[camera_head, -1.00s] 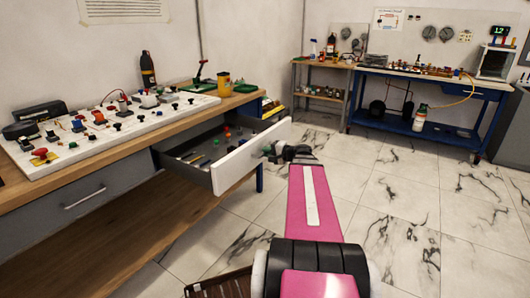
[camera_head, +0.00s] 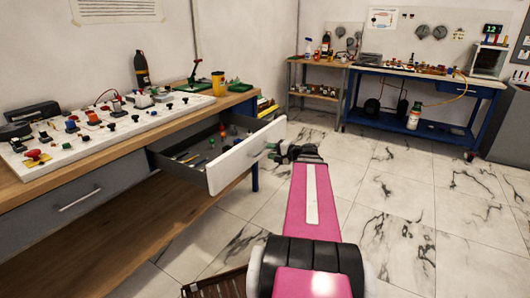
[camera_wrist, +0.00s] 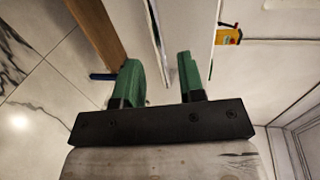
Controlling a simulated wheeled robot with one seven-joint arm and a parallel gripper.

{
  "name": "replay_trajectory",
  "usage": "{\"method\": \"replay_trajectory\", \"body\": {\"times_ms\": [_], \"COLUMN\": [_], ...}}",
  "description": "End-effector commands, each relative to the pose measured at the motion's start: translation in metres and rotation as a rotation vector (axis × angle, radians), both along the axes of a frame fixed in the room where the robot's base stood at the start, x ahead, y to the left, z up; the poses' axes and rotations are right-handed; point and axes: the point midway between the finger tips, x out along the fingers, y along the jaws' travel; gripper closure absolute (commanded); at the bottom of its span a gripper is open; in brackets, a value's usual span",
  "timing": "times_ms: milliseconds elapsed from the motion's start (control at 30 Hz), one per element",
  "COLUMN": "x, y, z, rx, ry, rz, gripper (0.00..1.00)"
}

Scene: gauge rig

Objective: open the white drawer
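The white drawer (camera_head: 232,168) is pulled well out of the wooden-topped bench, and small coloured parts show inside it. Its bar handle (camera_head: 263,152) is on the white front. My gripper (camera_head: 273,151) is at the right part of this front, by the handle. In the wrist view, the two green fingers (camera_wrist: 158,78) stand apart with a clear gap, and the white drawer front (camera_wrist: 198,22) lies beyond them. The fingers are open, and I see nothing clamped between them. Any contact with the handle is hard to judge.
A grey drawer (camera_head: 75,200) to the left is shut. A white board (camera_head: 110,128) with buttons and switches lies on the bench top (camera_head: 225,103). A blue workbench (camera_head: 410,75) stands at the back right. The marble-tiled floor (camera_head: 400,200) right of the drawer is clear.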

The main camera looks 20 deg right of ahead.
Motion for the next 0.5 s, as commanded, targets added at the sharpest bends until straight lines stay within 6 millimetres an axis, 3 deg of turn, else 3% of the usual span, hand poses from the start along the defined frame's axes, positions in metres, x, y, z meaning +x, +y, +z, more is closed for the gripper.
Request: {"method": "replay_trajectory", "body": {"times_ms": [200, 500], "x": [-0.030, -0.048], "y": [-0.021, -0.035], "z": [0.007, 0.012], "rx": [-0.001, 0.000], "ry": [0.001, 0.000], "rz": [-0.002, 0.000], "gripper": [0.64, 0.64]}}
